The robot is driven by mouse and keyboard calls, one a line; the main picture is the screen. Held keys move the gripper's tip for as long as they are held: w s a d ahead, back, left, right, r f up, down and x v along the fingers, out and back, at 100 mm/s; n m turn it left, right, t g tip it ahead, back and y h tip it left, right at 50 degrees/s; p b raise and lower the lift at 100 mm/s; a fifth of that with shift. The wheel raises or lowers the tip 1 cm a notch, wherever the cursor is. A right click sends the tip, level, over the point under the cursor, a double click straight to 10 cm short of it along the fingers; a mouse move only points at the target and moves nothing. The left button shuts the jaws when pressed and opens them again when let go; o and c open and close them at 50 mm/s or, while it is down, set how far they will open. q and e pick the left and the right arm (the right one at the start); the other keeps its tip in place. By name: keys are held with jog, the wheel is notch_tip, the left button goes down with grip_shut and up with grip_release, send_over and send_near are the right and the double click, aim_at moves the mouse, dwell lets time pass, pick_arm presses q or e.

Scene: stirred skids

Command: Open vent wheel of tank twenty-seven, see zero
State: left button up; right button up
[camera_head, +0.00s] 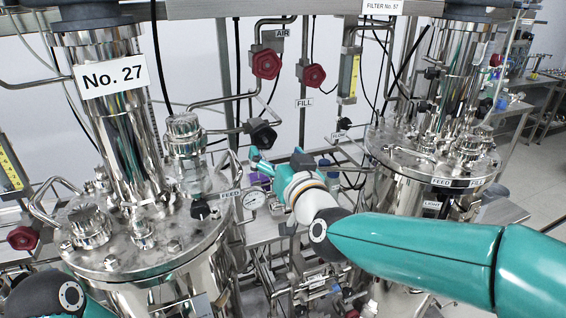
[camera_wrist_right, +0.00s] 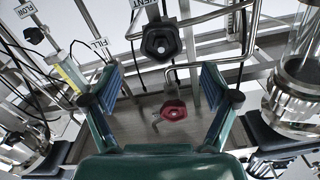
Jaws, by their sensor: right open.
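Tank twenty-seven (camera_head: 135,262) is the steel vessel at the left, with a "No. 27" sign (camera_head: 114,76) on its column. A black handwheel (camera_head: 263,136) sits on piping right of that column. In the right wrist view, a black wheel (camera_wrist_right: 160,42) hangs by a partly cut-off "VENT" label (camera_wrist_right: 140,4). My right gripper (camera_head: 256,158) is just below the black wheel in the head view. In the right wrist view its fingers (camera_wrist_right: 159,84) are spread and empty, with the wheel ahead of them, apart. The gauge (camera_head: 254,200) is too small to read. My left gripper is out of view.
Two red wheels, one by the "AIR" label (camera_head: 266,64) and one by "FILL" (camera_head: 313,76), are above my right gripper. A red wheel (camera_wrist_right: 173,110) also shows between the fingers in the wrist view. Another steel tank (camera_head: 395,215) stands at the right. Pipes crowd the space.

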jog(key=shift+v, duration=1.55)
